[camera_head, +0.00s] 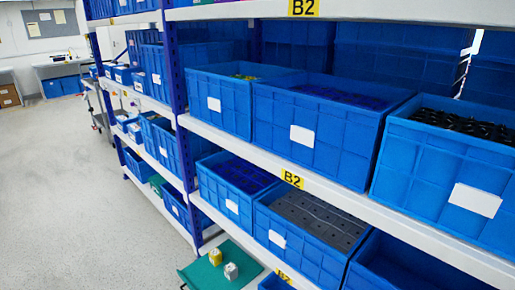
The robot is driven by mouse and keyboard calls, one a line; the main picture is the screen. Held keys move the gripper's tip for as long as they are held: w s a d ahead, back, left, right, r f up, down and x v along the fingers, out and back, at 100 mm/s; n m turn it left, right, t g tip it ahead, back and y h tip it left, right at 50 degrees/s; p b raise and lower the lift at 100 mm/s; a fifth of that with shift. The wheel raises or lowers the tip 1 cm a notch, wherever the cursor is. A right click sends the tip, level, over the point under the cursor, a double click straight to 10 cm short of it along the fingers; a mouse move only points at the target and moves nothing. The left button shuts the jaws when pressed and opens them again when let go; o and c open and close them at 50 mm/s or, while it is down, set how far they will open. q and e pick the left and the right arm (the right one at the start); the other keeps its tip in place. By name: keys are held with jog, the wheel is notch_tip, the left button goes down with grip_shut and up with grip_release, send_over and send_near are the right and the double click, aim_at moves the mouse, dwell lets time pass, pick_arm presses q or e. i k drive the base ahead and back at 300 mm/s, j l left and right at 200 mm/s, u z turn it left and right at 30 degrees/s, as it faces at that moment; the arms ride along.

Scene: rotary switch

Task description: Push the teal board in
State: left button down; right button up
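The teal board (205,275) is a flat green-teal panel at the bottom of the head view, left of centre. It sticks out into the aisle from beneath the lower B2 shelf. Two small objects stand on it: a yellow and white one (215,257) and a pale grey-white one (231,271). The board's near end is cut off by the bottom edge of the picture, and its inner end is hidden by the shelf. Neither of my grippers shows in this view.
The shelf rack (350,198) holds several blue bins on its levels, including a bin with grey contents (280,236) above the board. A blue upright (186,150) stands behind the board. The grey floor (70,200) to the left is clear.

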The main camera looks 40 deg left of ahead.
aim_at(201, 275)
jog(key=u, duration=2)
